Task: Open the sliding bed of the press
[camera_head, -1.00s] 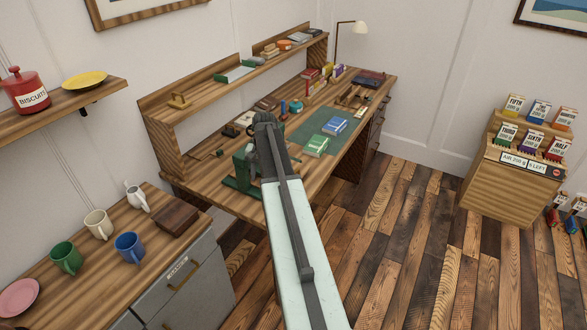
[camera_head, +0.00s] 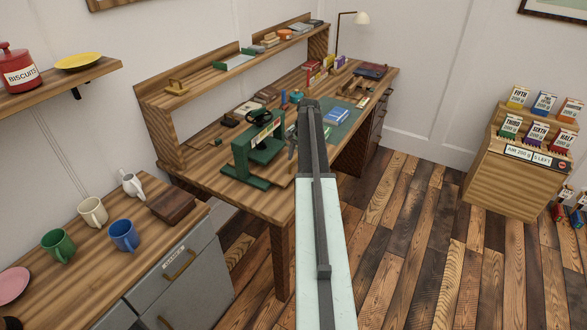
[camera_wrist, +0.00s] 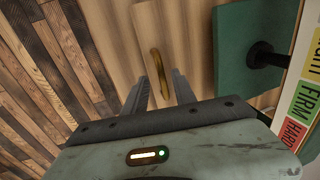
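The green press (camera_head: 255,160) stands on the wooden desk in the head view, with a dark handwheel on top and a label on its crossbar. In the wrist view, a green part of it (camera_wrist: 240,50) with a black knob lies at the right, beside a scale marked FIRM and HARD. A brass handle (camera_wrist: 160,75) lies on pale wood ahead of my gripper (camera_wrist: 158,98); I cannot tell whether that wood is the sliding bed. My gripper is open, its two fingers apart on either side of the handle's near end in the picture. Contact is unclear. In the head view my arm hides most of it.
The desk (camera_head: 215,175) also holds a blue book (camera_head: 336,117) on a green mat and several small items. A low cabinet (camera_head: 180,270) with mugs stands at left front. A display stand (camera_head: 510,180) stands at right. The plank floor between is clear.

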